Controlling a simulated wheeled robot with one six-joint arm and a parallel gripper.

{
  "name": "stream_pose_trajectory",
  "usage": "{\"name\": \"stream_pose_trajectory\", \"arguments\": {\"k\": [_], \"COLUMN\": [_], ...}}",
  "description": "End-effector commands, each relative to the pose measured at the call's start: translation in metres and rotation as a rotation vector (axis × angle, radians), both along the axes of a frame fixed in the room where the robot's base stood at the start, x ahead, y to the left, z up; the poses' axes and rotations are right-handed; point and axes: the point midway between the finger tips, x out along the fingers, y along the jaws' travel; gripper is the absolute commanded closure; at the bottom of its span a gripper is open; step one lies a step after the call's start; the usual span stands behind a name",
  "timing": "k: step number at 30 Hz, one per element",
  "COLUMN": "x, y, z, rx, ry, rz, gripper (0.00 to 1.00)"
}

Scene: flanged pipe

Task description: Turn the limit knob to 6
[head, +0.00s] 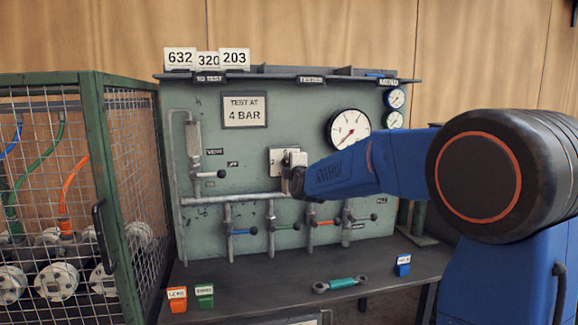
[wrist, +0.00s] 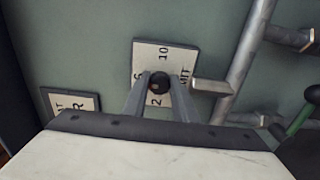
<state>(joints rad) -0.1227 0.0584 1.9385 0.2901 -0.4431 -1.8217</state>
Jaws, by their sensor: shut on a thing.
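The limit knob (wrist: 158,80) is a small dark round knob on a pale square plate (wrist: 163,50) fixed to the green panel. In the wrist view the plate shows the numbers 10, 6 and 2 and part of the word LIMIT, turned sideways. My gripper (wrist: 160,94) has one finger on each side of the knob and is shut on it. In the head view the plate (head: 277,161) is mid-panel, and my gripper (head: 296,175) covers the knob there. I cannot tell which number the knob points at.
A large gauge (head: 348,129) is right of the plate, and a "TEST AT 4 BAR" sign (head: 244,110) is up left. Pipes with coloured valve levers run below. A teal-handled tool (head: 341,284) lies on the bench. A mesh cage (head: 137,190) stands left.

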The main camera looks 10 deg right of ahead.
Motion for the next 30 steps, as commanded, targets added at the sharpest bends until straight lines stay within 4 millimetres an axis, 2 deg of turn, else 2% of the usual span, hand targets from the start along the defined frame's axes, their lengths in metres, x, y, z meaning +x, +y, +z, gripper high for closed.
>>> {"name": "stream_pose_trajectory", "arguments": {"k": [14, 15, 17, 26, 30], "x": [-0.0002, -0.0002, -0.0002, -0.0008, -0.0091], "y": [0.0008, 0.0008, 0.0008, 0.0003, 0.0004], "z": [-0.0017, -0.0017, -0.0015, -0.0006, 0.0008], "rx": [-0.014, -0.014, -0.013, -0.013, -0.012], "ry": [0.003, 0.003, 0.003, 0.001, 0.0], "rz": [0.001, 0.001, 0.001, 0.001, 0.001], "gripper": [0.97, 0.68, 0.56, 0.56, 0.56]}}
